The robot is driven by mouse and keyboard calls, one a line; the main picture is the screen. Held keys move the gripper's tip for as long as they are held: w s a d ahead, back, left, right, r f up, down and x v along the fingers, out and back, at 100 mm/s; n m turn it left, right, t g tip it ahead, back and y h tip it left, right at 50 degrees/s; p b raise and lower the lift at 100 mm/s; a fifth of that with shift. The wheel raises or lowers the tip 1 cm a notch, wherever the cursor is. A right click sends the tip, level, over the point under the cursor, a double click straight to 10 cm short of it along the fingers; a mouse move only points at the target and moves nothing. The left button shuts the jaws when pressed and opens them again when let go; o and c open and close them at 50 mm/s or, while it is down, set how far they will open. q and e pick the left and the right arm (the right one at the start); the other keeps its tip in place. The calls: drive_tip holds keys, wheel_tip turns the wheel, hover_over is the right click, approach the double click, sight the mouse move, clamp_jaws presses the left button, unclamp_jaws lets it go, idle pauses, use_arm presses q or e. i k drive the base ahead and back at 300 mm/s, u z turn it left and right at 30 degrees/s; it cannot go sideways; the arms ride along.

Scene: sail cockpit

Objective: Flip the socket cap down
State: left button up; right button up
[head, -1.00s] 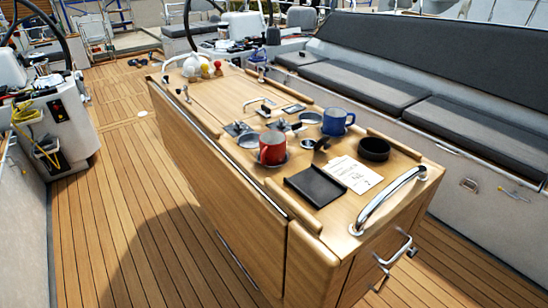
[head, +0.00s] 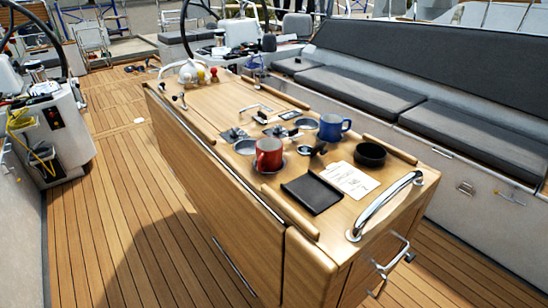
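I cannot clearly make out the socket cap at this size. Small metal fittings with dark parts sit on the wooden cockpit table (head: 205,115). One is a plate fitting (head: 234,135) left of the red mug, and another is a dark-topped fitting (head: 280,131) behind that mug. A small black upright piece (head: 317,150) stands between the red and blue mugs. Any of these may be the socket, and whether a cap is up or down cannot be told. Neither of my grippers is in view.
The red mug (head: 269,154), blue mug (head: 333,127), black bowl (head: 370,154), black tray (head: 312,193) and white paper (head: 352,180) crowd the table's near half. A steel rail (head: 385,205) arches over its near end.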

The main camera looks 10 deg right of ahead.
sight(320, 146)
drive_tip(key=z, duration=1.8)
drive_tip(key=i, duration=0.7)
drive_tip(key=u, duration=1.6)
